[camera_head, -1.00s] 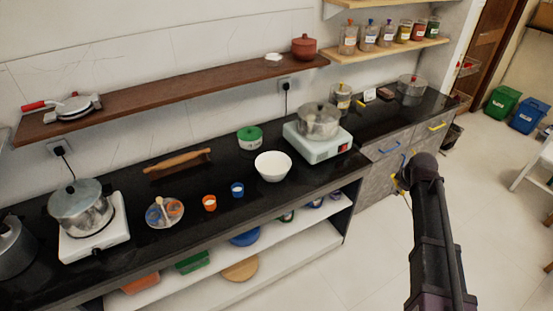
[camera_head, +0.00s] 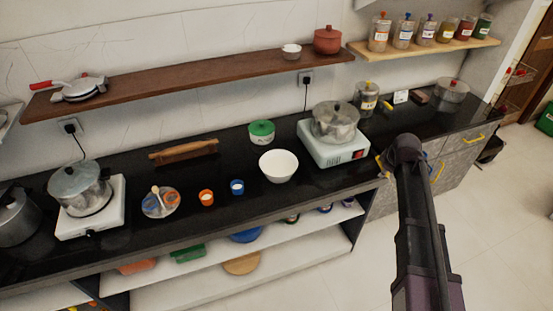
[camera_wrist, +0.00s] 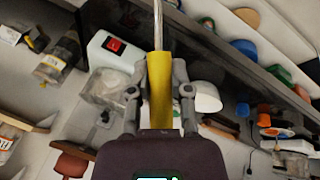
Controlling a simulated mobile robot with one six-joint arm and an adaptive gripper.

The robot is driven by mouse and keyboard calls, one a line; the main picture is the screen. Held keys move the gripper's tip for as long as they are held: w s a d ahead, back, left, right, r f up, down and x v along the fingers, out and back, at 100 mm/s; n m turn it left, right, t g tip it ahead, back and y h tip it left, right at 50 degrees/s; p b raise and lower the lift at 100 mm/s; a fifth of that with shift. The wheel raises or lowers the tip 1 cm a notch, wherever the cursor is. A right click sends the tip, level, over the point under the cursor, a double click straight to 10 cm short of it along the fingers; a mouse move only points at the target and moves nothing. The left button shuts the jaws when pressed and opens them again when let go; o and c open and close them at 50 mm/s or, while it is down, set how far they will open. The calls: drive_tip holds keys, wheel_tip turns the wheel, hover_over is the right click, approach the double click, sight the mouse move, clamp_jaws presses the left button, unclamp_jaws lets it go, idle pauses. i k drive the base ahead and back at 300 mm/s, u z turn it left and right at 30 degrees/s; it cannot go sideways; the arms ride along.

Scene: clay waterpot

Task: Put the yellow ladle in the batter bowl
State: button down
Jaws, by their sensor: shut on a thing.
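My gripper (camera_wrist: 160,82) is shut on the yellow handle of the yellow ladle (camera_wrist: 160,105). The ladle's thin metal shaft runs up out of the wrist view, so its scoop end is hidden there. In the head view my gripper (camera_head: 384,165) is mostly behind my arm, in front of the counter's right part, with a bit of yellow showing beside it. A white bowl (camera_head: 278,166), which looks like the batter bowl, stands upright on the black counter, left of my gripper and apart from it. The bowl also shows in the wrist view (camera_wrist: 208,97), right of the handle.
A white stove (camera_head: 330,150) with a lidded pot (camera_head: 335,122) stands right of the bowl. A green-lidded pot (camera_head: 261,132) is behind it. Orange (camera_head: 207,198) and blue (camera_head: 237,188) cups stand to its left. A brown wall shelf (camera_head: 190,78) hangs above the counter (camera_head: 130,205).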

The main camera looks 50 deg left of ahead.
sight(271, 182)
drive_tip(key=u, duration=0.7)
drive_tip(key=i, duration=0.85)
drive_tip(key=u, duration=0.55)
